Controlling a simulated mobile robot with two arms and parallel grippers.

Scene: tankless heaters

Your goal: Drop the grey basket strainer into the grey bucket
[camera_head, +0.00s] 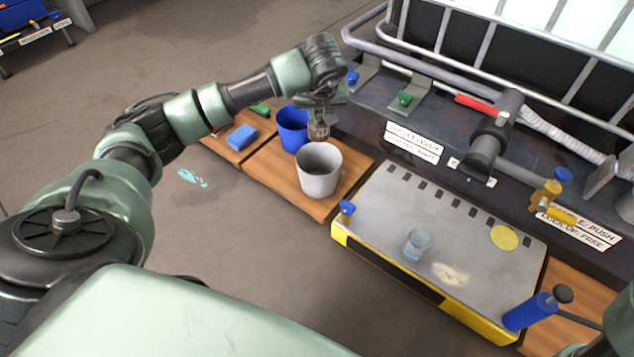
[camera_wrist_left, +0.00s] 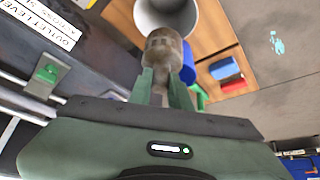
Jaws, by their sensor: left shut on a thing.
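My left gripper (camera_head: 323,108) is shut on the grey basket strainer (camera_head: 318,131) and holds it up in the air. In the left wrist view, the strainer (camera_wrist_left: 162,50) sits between the two green fingers of the left gripper (camera_wrist_left: 161,82). The grey bucket (camera_head: 319,172) stands upright on the wooden bench top. In the head view, the strainer shows just above the bucket's far rim. In the left wrist view, the bucket (camera_wrist_left: 196,14) shows beyond the strainer's end, and the strainer overlaps part of its opening. My right gripper is not in view.
A blue bucket (camera_head: 291,129) stands right behind the grey one. A blue block (camera_head: 241,137) and a green block (camera_head: 260,109) lie to the left. Pipes and a caged tank are behind.

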